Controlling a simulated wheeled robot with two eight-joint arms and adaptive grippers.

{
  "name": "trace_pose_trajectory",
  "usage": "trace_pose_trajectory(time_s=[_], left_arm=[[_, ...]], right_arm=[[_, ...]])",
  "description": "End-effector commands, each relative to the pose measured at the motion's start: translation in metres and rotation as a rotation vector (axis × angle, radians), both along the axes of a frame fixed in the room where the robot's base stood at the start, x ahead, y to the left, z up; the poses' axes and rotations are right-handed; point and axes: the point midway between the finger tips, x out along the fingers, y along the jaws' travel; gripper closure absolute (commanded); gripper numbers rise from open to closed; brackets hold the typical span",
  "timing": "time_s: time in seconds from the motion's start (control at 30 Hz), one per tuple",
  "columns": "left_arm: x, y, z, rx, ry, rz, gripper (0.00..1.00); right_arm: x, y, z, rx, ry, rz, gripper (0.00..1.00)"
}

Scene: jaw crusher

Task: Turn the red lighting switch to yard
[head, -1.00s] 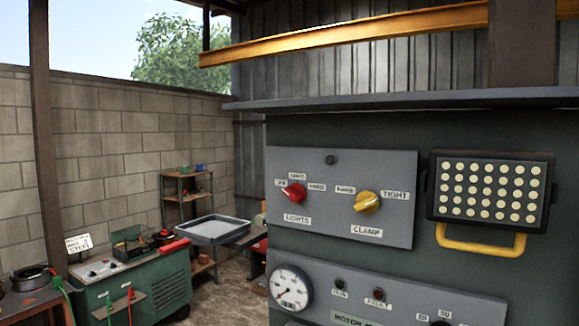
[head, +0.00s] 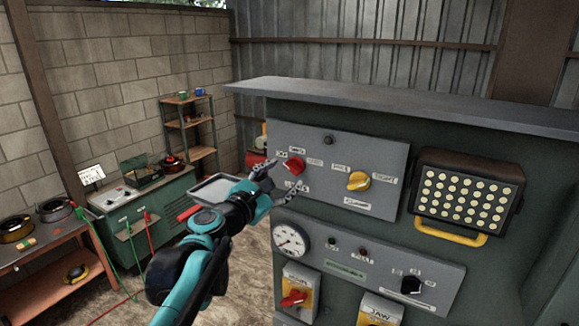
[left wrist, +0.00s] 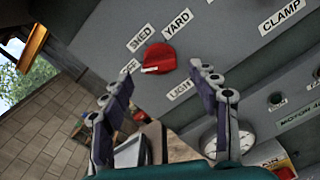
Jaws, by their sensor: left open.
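The red lighting switch (head: 294,166) is a round knob on the grey upper panel, above its LIGHTS label. In the left wrist view the knob (left wrist: 159,56) shows with SHED and YARD labels above it and a partly hidden OFF label at its left. Its white mark lies at the lower left, on the OFF side. My left gripper (head: 281,178) is open and empty in front of the panel, just left of and below the knob. In the left wrist view the knob sits between and beyond its fingertips (left wrist: 160,74), apparently untouched.
A yellow CLAMP knob (head: 359,181) is right of the red one. A gauge (head: 291,240) and lower switches sit below. A lamp with a yellow handle (head: 469,198) juts out at right. A grey tray (head: 212,189) is behind my left arm.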

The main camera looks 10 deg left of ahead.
Motion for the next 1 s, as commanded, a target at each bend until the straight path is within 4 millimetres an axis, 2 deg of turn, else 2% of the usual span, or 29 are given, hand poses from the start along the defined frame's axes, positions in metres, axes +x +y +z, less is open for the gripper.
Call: trace_pose_trajectory(time_s=[0.2,0.57,0.67,0.77,0.8,1.0], left_arm=[[0.028,-0.012,0.001,0.002,-0.001,-0.002,0.4],[0.035,-0.015,0.0,0.003,-0.001,-0.001,0.4],[0.035,-0.015,0.0,0.003,-0.001,-0.001,0.61],[0.035,-0.015,0.0,0.003,-0.001,-0.001,0.87],[0.035,-0.015,0.0,0.003,-0.001,-0.001,0.9],[0.035,-0.015,0.0,0.009,-0.003,-0.001,0.9]], right_arm=[[0.0,0.0,0.008,0.0,0.0,0.0,0.6],[0.0,0.0,0.008,0.0,0.0,0.0,0.6],[0.0,0.0,0.008,0.0,0.0,0.0,0.6],[0.0,0.0,0.008,0.0,0.0,0.0,0.6],[0.0,0.0,0.008,0.0,0.0,0.0,0.6],[0.0,0.0,0.008,0.0,0.0,0.0,0.6]])
